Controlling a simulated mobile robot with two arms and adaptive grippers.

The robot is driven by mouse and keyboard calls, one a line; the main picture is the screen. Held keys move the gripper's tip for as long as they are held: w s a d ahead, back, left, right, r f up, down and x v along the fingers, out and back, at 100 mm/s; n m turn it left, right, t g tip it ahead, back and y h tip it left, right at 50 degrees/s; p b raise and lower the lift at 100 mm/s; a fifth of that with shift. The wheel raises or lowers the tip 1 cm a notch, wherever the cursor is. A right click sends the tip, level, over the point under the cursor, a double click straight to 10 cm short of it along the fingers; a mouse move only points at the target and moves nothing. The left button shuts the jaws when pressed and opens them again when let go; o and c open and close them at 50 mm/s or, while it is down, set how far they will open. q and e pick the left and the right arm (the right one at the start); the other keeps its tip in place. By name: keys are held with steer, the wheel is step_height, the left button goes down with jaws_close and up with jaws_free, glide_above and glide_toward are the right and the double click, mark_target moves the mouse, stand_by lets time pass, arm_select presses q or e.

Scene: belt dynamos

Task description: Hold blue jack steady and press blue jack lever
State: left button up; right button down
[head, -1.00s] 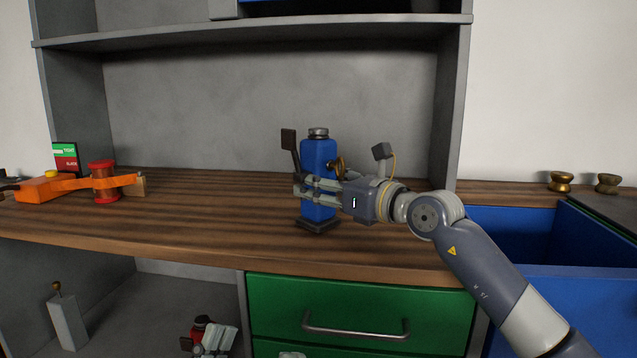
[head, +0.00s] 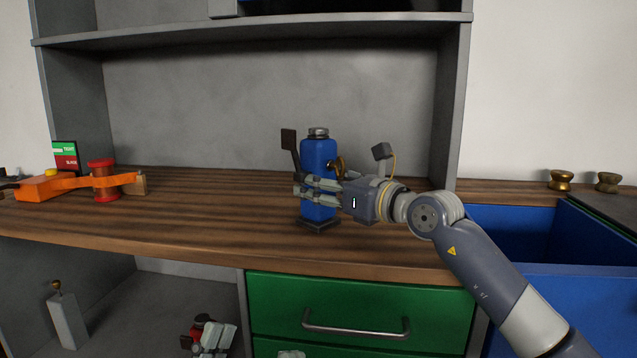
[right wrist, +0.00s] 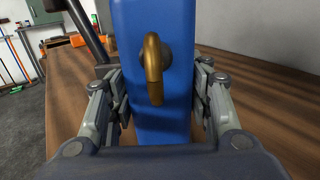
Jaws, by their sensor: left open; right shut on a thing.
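The blue jack (head: 318,158) stands upright on the wooden worktop, on a dark foot, with a grey cap on top. Its dark lever (head: 289,140) rises at its left side and ends in a flat pad. A brass spout (right wrist: 154,70) faces the right wrist camera. My right gripper (head: 318,191) is shut on the jack's body from the right, with a finger on either side in the right wrist view.
An orange device with a red spool (head: 104,180) stands at the worktop's left. A shelf (head: 250,32) hangs above.

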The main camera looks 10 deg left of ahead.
arm_select(q)
steer(key=shift+w+f, duration=0.3)
steer(key=shift+w, duration=0.1)
stand_by(0.9)
steer(key=shift+w+g, duration=0.1)
steer(key=shift+g, duration=0.2)
steer(key=c, duration=0.8)
steer(key=shift+w+m+h, duration=0.35)
steer(key=shift+m+h, duration=0.05)
steer(key=shift+h, duration=0.2)
steer(key=c, duration=0.5)
steer(key=w+a+r+m+g+h, duration=0.1)
steer(key=w+h, duration=0.1)
steer(key=w+a+r+m+g+h, duration=0.1)
steer(key=w, duration=0.1)
steer(key=w+a+r+m+g+h, duration=0.1)
steer(key=w+h, duration=0.1)
steer(key=shift+w+a+r+h, duration=0.1)
steer(key=shift+w+r+h, duration=0.05)
steer(key=shift+w+h, duration=0.15)
jaws_close()
steer(key=w+a+r+h, duration=0.1)
steer(key=w+a+r, duration=0.4)
steer(key=a+r, duration=0.2)
steer(key=shift+a+r+g, duration=0.2)
steer(key=shift+r+g, duration=0.2)
steer(key=shift+r, duration=0.65)
steer(key=shift+w, duration=0.1)
